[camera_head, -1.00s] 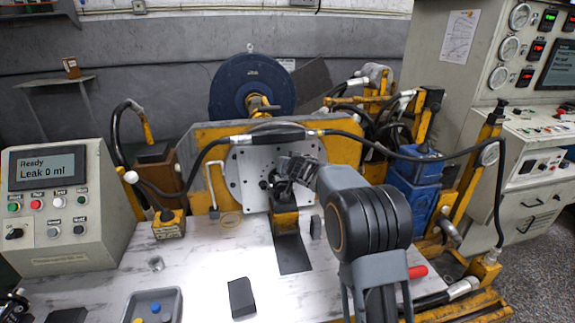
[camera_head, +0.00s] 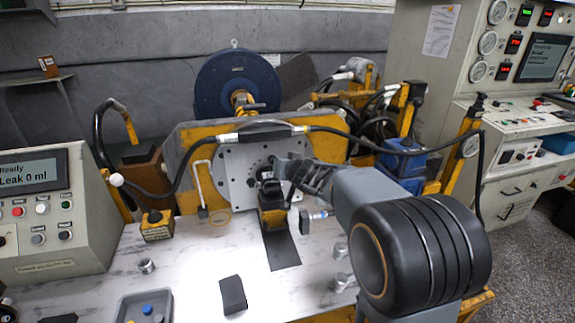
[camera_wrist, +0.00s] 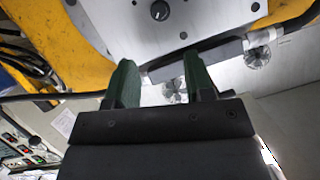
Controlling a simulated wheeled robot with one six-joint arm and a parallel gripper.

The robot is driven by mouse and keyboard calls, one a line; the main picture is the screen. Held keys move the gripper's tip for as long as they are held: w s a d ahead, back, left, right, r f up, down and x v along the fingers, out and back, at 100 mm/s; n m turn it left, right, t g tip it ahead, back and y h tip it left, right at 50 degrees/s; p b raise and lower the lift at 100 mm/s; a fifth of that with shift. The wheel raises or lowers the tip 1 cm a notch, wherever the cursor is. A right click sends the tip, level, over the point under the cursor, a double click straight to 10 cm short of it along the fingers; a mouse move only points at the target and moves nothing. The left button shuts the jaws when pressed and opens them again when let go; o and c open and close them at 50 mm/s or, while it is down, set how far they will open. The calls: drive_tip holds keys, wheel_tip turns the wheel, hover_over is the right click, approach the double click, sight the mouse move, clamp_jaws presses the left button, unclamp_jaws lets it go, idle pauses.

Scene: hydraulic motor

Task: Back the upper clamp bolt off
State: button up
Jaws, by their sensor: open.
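My gripper (camera_head: 290,172) is in front of the grey mounting plate (camera_head: 236,172), at the right of the dark motor on its yellow stand (camera_head: 271,212). In the wrist view its two green fingers (camera_wrist: 163,82) are apart, with nothing held between them. A silver knurled part (camera_wrist: 174,88) shows beyond the gap; I cannot tell its distance. A dark round bolt head (camera_wrist: 160,10) shows on the plate at the top of the wrist view. I cannot tell which fastener is the upper clamp bolt; my gripper and arm hide part of the plate.
A black hose (camera_head: 345,137) arches across the plate's top. Silver fittings (camera_head: 341,281) stand on the bench at right. A black block (camera_head: 233,294) and a grey tray (camera_head: 121,308) lie in front. The control box (camera_head: 75,225) stands at left.

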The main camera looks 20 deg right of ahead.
drive_tip(key=shift+v, duration=0.75)
drive_tip(key=s+d+f+n+g+h+p, duration=0.1)
drive_tip(key=s+d+f+g+h+p, duration=0.2)
drive_tip(key=s, duration=0.4)
drive_tip(key=s+d+f+g+h+p, duration=0.1)
drive_tip(key=s+f+g, duration=0.1)
drive_tip(key=s+g, duration=0.35)
drive_tip(key=s+a+r+y+p, duration=0.1)
drive_tip(key=s+a+r+p, duration=0.1)
drive_tip(key=s, duration=0.6)
drive_tip(key=s+a+r+n+g+y+p, duration=0.1)
drive_tip(key=s+a+r+p, duration=0.2)
drive_tip(key=s+r+p, duration=0.2)
drive_tip(key=s+r, duration=0.1)
drive_tip(key=s, duration=0.2)
drive_tip(key=shift+s+a+y+p, duration=0.15)
drive_tip(key=shift+s+y+p, duration=0.15)
drive_tip(key=shift+s+y, duration=0.1)
drive_tip(key=shift+r+g, duration=0.1)
drive_tip(key=shift+g, duration=0.15)
